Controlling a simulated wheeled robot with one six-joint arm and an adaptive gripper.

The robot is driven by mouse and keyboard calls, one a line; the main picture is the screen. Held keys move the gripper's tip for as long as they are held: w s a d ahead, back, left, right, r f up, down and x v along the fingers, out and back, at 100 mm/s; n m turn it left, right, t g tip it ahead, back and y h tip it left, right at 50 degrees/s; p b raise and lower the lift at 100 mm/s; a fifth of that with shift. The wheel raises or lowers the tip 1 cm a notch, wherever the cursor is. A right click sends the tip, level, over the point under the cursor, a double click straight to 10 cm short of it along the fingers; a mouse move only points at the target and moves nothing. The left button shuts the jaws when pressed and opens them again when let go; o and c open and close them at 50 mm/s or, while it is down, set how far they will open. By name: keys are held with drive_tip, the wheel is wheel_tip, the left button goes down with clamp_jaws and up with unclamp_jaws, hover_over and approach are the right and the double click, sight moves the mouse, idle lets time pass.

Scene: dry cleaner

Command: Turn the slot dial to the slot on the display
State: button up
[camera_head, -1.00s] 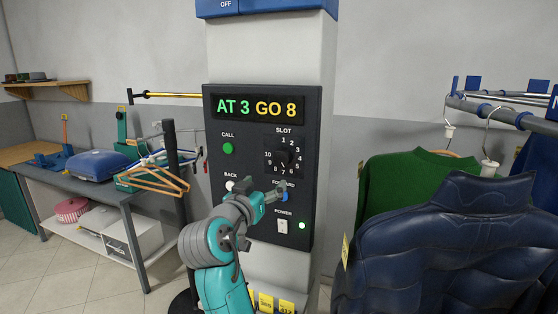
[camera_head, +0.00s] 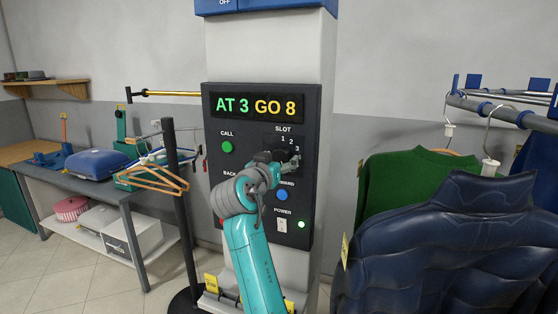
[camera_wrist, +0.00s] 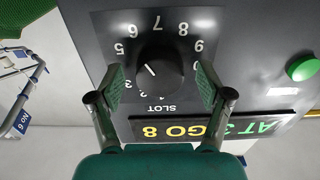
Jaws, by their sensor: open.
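The slot dial (camera_wrist: 160,72) is a round black knob with a white pointer line, ringed by numbers. In the wrist view, which is upside down, its line slants to the upper left, on the side of the 5; the exact number is unclear. The display (camera_head: 259,106) reads "AT 3" in green and "GO 8" in yellow. My gripper (camera_wrist: 159,72) is open, one finger on each side of the dial, with gaps showing between fingers and knob. In the head view my gripper (camera_head: 278,167) covers most of the dial; numbers 1 to 3 show above it.
The panel also carries a green CALL button (camera_head: 227,147), a blue FORWARD button (camera_head: 282,194) just below my gripper, and a POWER switch (camera_head: 282,226) with a green light. A dark blue jacket (camera_head: 440,245) hangs at right; a hanger stand (camera_head: 180,200) is at left.

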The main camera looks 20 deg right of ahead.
drive_tip(key=shift+w+d, duration=0.15)
drive_tip(key=c, duration=1.2)
drive_tip(key=shift+o, duration=0.2)
drive_tip(key=m, duration=1.1)
drive_tip(key=shift+m, duration=0.3)
